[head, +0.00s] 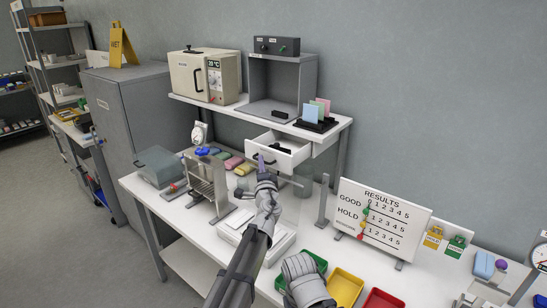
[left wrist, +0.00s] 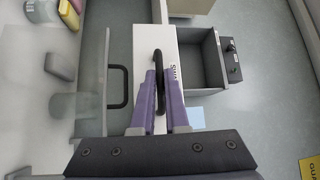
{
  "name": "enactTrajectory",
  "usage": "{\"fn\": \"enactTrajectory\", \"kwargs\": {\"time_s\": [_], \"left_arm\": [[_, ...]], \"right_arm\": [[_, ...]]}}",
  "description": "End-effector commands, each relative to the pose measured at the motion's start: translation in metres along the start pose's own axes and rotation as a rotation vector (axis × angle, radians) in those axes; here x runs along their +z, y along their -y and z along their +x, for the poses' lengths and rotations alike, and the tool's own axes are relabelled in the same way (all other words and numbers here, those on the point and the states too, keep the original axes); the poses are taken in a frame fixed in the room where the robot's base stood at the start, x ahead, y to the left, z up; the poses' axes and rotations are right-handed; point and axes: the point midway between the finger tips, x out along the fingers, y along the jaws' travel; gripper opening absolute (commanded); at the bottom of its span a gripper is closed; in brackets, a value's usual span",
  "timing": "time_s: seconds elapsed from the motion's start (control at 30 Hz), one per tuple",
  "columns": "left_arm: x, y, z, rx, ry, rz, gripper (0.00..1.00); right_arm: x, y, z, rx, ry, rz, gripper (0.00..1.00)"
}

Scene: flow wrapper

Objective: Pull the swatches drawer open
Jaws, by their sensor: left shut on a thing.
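The swatches drawer (head: 290,158) is a white drawer under the raised shelf, standing partly out with its inside and some dark contents showing in the head view. My left gripper (head: 262,163) is at its front. In the left wrist view the white drawer front (left wrist: 182,95) carries a partly hidden label and a black bar handle (left wrist: 158,55). The purple fingers of my left gripper (left wrist: 158,78) are shut on that handle. My right arm shows at the bottom of the head view, but its fingers cannot be made out.
A steel rack (head: 207,185) and a grey-lidded box (head: 160,165) stand left of my left arm. A results board (head: 385,220) stands to the right, with coloured trays (head: 344,286) before it. A beige oven (head: 194,75) and swatch holder (head: 315,124) sit on the shelf.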

Motion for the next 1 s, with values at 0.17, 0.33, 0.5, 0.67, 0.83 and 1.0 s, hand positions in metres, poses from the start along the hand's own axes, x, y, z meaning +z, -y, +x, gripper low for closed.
{"fn": "enactTrajectory", "kwargs": {"time_s": [0.17,0.33,0.5,0.67,0.83,1.0], "left_arm": [[0.001,0.0,-0.002,0.001,-0.002,0.0,0.0],[0.001,0.0,-0.002,0.001,-0.003,0.0,0.15],[0.001,0.0,-0.002,0.0,-0.002,0.0,0.35],[0.002,0.001,-0.002,0.0,-0.001,0.0,0.42],[0.002,0.001,-0.002,0.0,-0.001,0.0,0.42],[0.002,0.0,-0.012,0.0,-0.002,0.0,0.42]], "right_arm": [[0.0,0.0,0.0,0.0,0.0,0.0,0.5],[0.0,0.0,0.0,0.0,0.0,0.0,0.5],[0.0,0.0,0.0,0.0,0.0,0.0,0.5],[0.0,0.0,0.0,0.0,0.0,0.0,0.5],[0.0,0.0,0.0,0.0,0.0,0.0,0.5],[0.0,0.0,0.002,0.0,0.0,0.0,0.5]]}}
